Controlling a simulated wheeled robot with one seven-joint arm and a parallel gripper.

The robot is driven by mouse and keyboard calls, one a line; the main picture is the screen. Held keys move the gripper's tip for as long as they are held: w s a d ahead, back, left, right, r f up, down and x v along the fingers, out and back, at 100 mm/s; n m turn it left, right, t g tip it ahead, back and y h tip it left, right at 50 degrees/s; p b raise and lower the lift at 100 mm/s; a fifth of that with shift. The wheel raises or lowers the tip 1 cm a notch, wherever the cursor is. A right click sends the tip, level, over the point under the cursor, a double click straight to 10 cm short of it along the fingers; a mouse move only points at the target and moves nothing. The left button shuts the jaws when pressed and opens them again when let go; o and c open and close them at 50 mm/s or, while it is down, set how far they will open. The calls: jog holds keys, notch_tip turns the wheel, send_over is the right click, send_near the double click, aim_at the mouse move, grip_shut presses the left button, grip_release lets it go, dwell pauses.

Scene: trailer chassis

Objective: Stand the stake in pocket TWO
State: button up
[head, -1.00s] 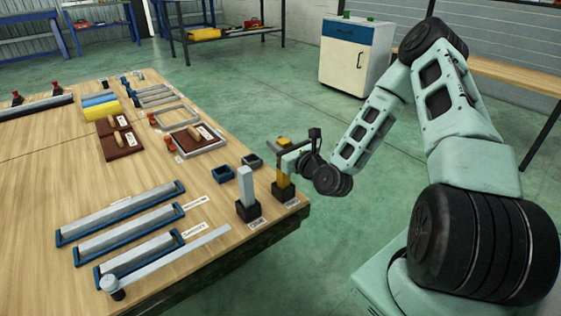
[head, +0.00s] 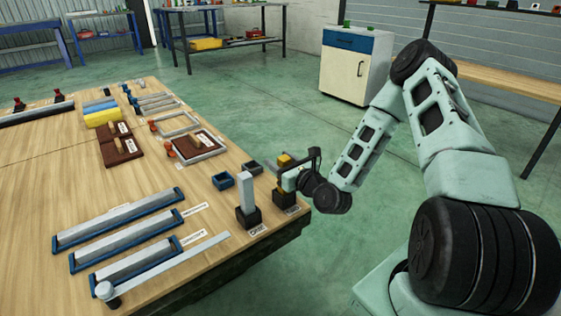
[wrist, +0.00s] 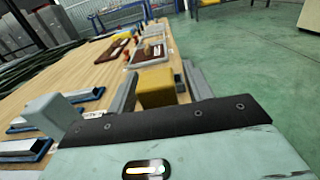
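The yellow stake (head: 285,160) stands upright at the black pocket (head: 285,197) on the table's near right corner. Its lower part looks to be inside the pocket, but my gripper hides much of it. My gripper (head: 288,176) is low around the stake, from the right. In the wrist view, the stake's yellow top (wrist: 158,88) lies between my two grey fingers (wrist: 160,86). Whether they press on it is unclear. A grey stake (head: 246,192) stands upright in the neighbouring black pocket (head: 248,217) to the left. The pocket labels are too small to read.
Two empty-looking blue and dark holders (head: 222,181) sit just behind the pockets. Long grey bars in blue trays (head: 122,238) and a thin bar with a round end (head: 160,268) lie left. Open floor (head: 330,240) is to the right.

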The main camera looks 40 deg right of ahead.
jog(key=shift+r, duration=0.2)
jog(key=s+p, duration=0.3)
jog(key=s, duration=0.9)
jog(key=a+n+g+y, duration=0.4)
jog(key=a+n+g, duration=1.05)
jog(key=n, duration=1.05)
jog(key=s+a+r+n+g+h, duration=0.1)
jog(key=s+a+r+n+h, duration=0.1)
jog(key=s+a+r+n, duration=0.4)
jog(key=s+a+r+n+g+h, duration=0.2)
jog(key=s+a+r+n, duration=0.4)
jog(key=s+n, duration=0.6)
notch_tip(320, 180, up, 3)
jog(key=s, duration=0.2)
jog(key=shift+s+a, duration=0.2)
jog(key=shift+s, duration=0.1)
jog(key=shift+f+g, duration=0.1)
jog(key=shift+g, duration=0.15)
